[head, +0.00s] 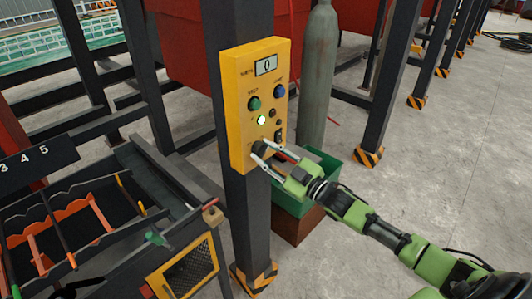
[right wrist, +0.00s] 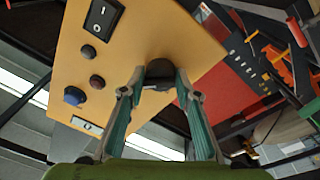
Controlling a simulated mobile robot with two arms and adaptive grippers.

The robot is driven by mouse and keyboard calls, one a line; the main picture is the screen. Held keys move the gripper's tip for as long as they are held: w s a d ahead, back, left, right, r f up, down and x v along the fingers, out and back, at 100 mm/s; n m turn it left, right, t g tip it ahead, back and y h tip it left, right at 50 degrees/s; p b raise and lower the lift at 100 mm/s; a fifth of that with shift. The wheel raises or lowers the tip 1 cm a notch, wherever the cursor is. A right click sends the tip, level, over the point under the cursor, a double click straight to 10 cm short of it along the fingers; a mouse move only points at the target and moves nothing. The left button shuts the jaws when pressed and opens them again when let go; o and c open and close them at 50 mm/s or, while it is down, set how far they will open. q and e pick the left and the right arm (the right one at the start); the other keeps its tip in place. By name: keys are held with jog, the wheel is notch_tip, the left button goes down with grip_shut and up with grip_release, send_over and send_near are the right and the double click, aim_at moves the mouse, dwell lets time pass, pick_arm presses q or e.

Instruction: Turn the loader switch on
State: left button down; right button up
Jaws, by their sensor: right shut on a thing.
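The yellow control panel (head: 240,75) is fixed to a dark post. A black round knob (head: 258,147) sits at its lower left, and the knob also shows between the fingers in the right wrist view (right wrist: 160,68). My right gripper (head: 264,155) is shut on this knob, with a finger on each side. A black rocker switch (right wrist: 102,17) is beside it on the panel. The label of the knob is too small to read, so I cannot tell which control is the loader switch. My left gripper is not in view.
The panel has a display (head: 266,66) reading 0, a green button (head: 254,103), a blue button (head: 280,91) and a lit lamp (head: 261,120). A gas cylinder (head: 318,80) and green bin (head: 322,170) stand behind. A rack (head: 125,165) is at the left.

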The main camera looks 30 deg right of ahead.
jog(key=shift+f, duration=0.25)
jog(key=o, duration=0.9)
jog(key=shift+o, duration=0.9)
jog(key=shift+r, duration=0.1)
jog(key=shift+s, duration=0.1)
jog(key=v, duration=1.2)
